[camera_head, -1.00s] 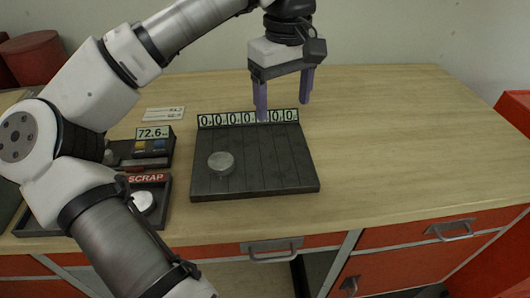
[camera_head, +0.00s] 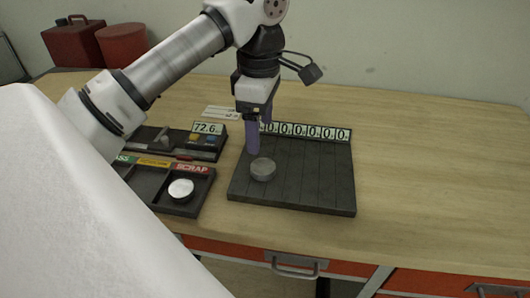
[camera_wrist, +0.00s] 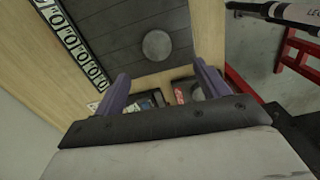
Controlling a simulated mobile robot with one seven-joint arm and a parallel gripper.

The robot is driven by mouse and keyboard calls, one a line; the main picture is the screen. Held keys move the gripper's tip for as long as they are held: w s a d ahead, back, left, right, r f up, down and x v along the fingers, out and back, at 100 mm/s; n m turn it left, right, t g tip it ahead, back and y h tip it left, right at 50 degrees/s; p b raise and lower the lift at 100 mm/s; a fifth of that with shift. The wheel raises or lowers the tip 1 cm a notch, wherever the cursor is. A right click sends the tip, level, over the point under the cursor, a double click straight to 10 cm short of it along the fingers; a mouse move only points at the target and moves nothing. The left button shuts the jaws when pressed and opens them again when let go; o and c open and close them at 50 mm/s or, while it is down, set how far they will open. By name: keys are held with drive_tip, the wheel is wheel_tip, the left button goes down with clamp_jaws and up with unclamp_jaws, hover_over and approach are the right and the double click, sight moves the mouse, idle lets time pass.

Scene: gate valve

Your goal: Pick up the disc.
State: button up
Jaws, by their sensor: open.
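A grey metal disc (camera_head: 263,169) lies flat on the left part of a dark grooved board (camera_head: 310,183) with a row of number labels along its back edge. In the wrist view the disc (camera_wrist: 157,45) lies beyond my fingertips, on the board (camera_wrist: 110,35). My gripper (camera_head: 258,145) is open and empty, pointing down above the board, just behind the disc in the head view. In the wrist view the two purple fingers (camera_wrist: 158,82) stand wide apart, with nothing between them. A second, paler disc (camera_head: 181,188) rests in the SCRAP compartment of the sorting tray.
The sorting tray (camera_head: 204,193) stands left of the board. Behind it is a dark gauge unit (camera_head: 214,143) reading 72.6, and a white paper label (camera_head: 222,112). Red containers (camera_head: 122,44) stand at the back left. The table (camera_head: 440,160) is clear on the right.

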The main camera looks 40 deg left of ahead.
sight(263, 166)
drive_tip(key=f+b, duration=0.2)
drive_tip(key=f, duration=0.1)
drive_tip(key=f+b, duration=0.1)
drive_tip(key=f, duration=0.2)
drive_tip(key=f+b, duration=0.2)
drive_tip(key=f, duration=0.1)
drive_tip(key=shift+w+d+f+b, duration=0.1)
drive_tip(key=shift+w+f+b, duration=0.2)
drive_tip(key=shift+f+b, duration=0.05)
drive_tip(key=shift+r, duration=0.1)
drive_tip(key=c, duration=1.3)
drive_tip(key=shift+r, duration=0.15)
